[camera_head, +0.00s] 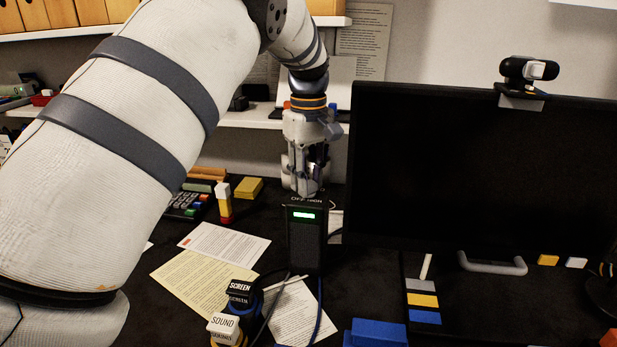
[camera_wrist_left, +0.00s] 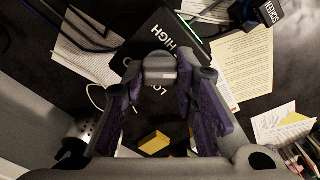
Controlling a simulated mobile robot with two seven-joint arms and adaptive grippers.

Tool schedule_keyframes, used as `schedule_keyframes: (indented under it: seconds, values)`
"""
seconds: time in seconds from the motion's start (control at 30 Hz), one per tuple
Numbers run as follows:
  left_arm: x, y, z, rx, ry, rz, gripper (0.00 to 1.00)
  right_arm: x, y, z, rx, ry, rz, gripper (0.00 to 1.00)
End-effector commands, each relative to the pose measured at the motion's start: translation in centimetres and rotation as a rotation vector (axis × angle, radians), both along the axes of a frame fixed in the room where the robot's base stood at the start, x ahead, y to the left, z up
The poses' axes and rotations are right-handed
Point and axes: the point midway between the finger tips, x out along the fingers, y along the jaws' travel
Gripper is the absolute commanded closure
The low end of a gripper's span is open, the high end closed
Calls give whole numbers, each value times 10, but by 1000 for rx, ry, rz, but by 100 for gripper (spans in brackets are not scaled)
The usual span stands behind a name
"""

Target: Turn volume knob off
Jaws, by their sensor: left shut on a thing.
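A black speaker box (camera_head: 304,248) with a lit green display stands upright on the dark desk, left of the monitor. My left gripper (camera_head: 307,187) points down onto the top of the box. In the left wrist view my left gripper (camera_wrist_left: 160,78) has its fingertips closed around a grey knob (camera_wrist_left: 160,66) on the box's black top (camera_wrist_left: 178,35). The words HIGH and LOW show beside the knob there. Small white lettering also shows on the box's top front edge in the head view, partly unreadable. My right gripper is not in view.
A large dark monitor (camera_head: 480,170) stands close to the right of my left gripper. Plugs labelled SCREEN (camera_head: 241,291) and SOUND (camera_head: 224,327), cables and papers (camera_head: 195,283) lie in front. A calculator (camera_head: 186,203) and yellow block (camera_head: 248,188) are at left. A shelf (camera_head: 245,119) is behind.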

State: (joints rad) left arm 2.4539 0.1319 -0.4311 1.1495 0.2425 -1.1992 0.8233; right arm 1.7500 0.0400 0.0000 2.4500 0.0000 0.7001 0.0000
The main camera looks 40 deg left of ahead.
Motion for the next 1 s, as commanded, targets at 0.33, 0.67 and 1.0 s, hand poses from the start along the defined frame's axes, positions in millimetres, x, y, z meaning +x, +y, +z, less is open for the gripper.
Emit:
schedule_keyframes:
  seconds: [0.33, 0.67, 1.0]
  values:
    - [0, 0, -1, -1, 1, 0, 53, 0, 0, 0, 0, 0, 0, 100]
    - [1, 0, 23, 1, -4, -1, 53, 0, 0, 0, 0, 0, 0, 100]
    - [1, 0, 106, 0, -2, -1, 53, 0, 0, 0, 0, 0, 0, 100]
